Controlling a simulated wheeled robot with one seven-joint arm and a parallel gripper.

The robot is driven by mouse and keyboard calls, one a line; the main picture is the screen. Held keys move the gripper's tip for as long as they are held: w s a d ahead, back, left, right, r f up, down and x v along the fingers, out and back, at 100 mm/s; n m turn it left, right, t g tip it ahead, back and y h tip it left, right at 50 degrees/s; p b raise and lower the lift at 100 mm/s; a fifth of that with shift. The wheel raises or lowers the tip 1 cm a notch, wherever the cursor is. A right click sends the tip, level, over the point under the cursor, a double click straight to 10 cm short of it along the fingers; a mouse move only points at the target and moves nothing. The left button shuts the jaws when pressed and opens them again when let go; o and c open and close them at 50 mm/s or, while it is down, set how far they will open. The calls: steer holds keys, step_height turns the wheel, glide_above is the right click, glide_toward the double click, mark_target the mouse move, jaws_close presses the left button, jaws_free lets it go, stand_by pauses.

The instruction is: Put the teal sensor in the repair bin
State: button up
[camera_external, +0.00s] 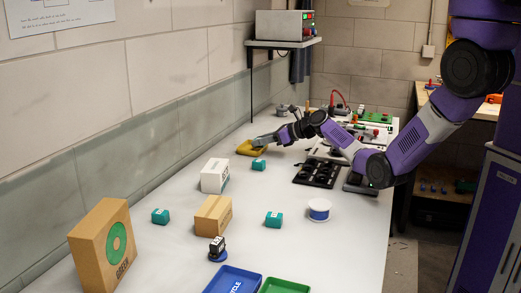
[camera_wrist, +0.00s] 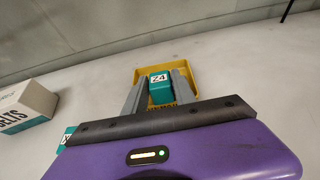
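A teal block marked Z4 (camera_wrist: 160,84), seemingly the teal sensor, sits between the two fingers of my gripper (camera_wrist: 160,88) in the wrist view. The fingers appear to press on both its sides. It is over or inside a yellow bin (camera_wrist: 190,68); I cannot tell whether it touches the floor. The bin's front lettering is partly hidden. In the external view, my gripper (camera_external: 262,140) is at the yellow bin (camera_external: 246,150) by the wall, and the held block is hidden. Other teal blocks stand at the near side of the bin (camera_external: 259,165), left (camera_external: 160,216) and centre (camera_external: 273,219).
A white box (camera_external: 214,176), a brown box (camera_external: 212,216), a large carton (camera_external: 102,246) and a small black device (camera_external: 217,249) stand nearer the camera. Blue (camera_external: 232,281) and green (camera_external: 284,287) trays lie in front. A white spool (camera_external: 319,209) and a black tray (camera_external: 318,173) are to the right.

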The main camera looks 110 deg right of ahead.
steer(key=shift+o, duration=1.1)
steer(key=shift+r, duration=0.15)
steer(key=shift+s+a+r, duration=0.1)
steer(key=shift+s+r, duration=0.05)
steer(key=p+v, duration=0.1)
steer(key=v, duration=1)
steer(key=shift+s+a+r, duration=0.2)
steer(key=shift+w, duration=0.1)
